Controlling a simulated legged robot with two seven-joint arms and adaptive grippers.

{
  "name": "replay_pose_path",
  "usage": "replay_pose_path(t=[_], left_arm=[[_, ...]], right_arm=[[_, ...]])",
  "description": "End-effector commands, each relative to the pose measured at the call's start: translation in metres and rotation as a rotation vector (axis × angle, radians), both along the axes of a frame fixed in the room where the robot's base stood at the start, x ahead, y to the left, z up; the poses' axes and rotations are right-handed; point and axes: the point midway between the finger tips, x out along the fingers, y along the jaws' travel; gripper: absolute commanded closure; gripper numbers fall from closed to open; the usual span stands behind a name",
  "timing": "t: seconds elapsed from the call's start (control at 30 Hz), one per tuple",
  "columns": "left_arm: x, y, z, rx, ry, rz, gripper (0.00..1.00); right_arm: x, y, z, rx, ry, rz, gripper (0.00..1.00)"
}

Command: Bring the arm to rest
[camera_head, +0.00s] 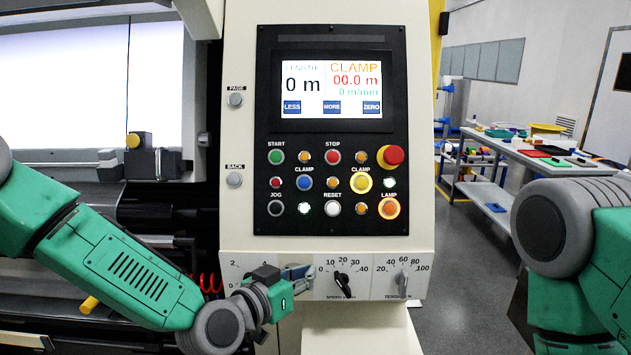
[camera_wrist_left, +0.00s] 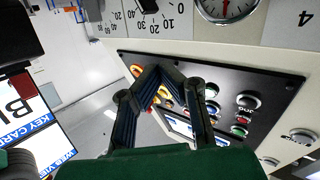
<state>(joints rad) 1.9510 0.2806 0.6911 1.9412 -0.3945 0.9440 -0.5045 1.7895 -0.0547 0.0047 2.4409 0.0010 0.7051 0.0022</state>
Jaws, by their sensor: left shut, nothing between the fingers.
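My left arm reaches in from the left in the head view. Its left gripper (camera_head: 292,275) is in front of the lower strip of the control panel (camera_head: 400,130), left of the black speed knob (camera_head: 343,284). In the left wrist view the fingers of my left gripper (camera_wrist_left: 157,72) meet at their tips, shut and empty, with the panel buttons behind them. Whether the fingers touch the panel cannot be told. My right arm shows at the right edge of the head view; its gripper is out of view.
The panel has a screen (camera_head: 331,84), several buttons, a red emergency stop (camera_head: 391,156) and a tension knob (camera_head: 402,283). A workbench (camera_head: 520,146) with small items stands behind at right. Open grey floor (camera_head: 455,270) lies between panel and right arm.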

Motion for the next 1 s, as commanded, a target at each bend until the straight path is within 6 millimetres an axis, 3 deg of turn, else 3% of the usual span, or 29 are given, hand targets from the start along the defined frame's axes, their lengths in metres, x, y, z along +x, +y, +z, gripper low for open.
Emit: replay_pose_path(t=[0.03, 0.2, 0.37, 0.5, 0.6, 0.73, 0.83, 1.0], left_arm=[[-0.019, 0.002, -0.042, 0.028, 0.081, -0.012, 1.00], [-0.086, 0.026, -0.152, 0.118, 0.357, -0.014, 1.00], [-0.160, 0.070, -0.241, 0.219, 0.620, 0.028, 1.00], [-0.230, 0.123, -0.303, 0.322, 0.848, 0.104, 1.00], [-0.280, 0.166, -0.333, 0.401, 0.997, 0.182, 1.00], [-0.333, 0.216, -0.352, 0.490, 1.144, 0.289, 1.00], [-0.359, 0.242, -0.357, 0.536, 1.214, 0.355, 1.00], [-0.376, 0.260, -0.357, 0.567, 1.259, 0.405, 1.00]], right_arm=[[0.000, 0.000, -0.009, 0.000, 0.000, 0.000, 0.60], [0.000, 0.000, -0.024, 0.000, 0.000, 0.000, 0.60], [0.000, 0.000, -0.039, 0.000, 0.000, 0.000, 0.60], [0.000, 0.000, -0.053, 0.000, 0.000, 0.000, 0.60], [0.000, 0.000, -0.063, 0.000, 0.000, 0.000, 0.60], [0.000, 0.000, -0.073, 0.000, 0.000, 0.000, 0.60], [0.000, 0.000, -0.077, 0.000, 0.000, 0.000, 0.60], [0.000, 0.000, -0.079, 0.000, 0.000, 0.000, 0.60]])
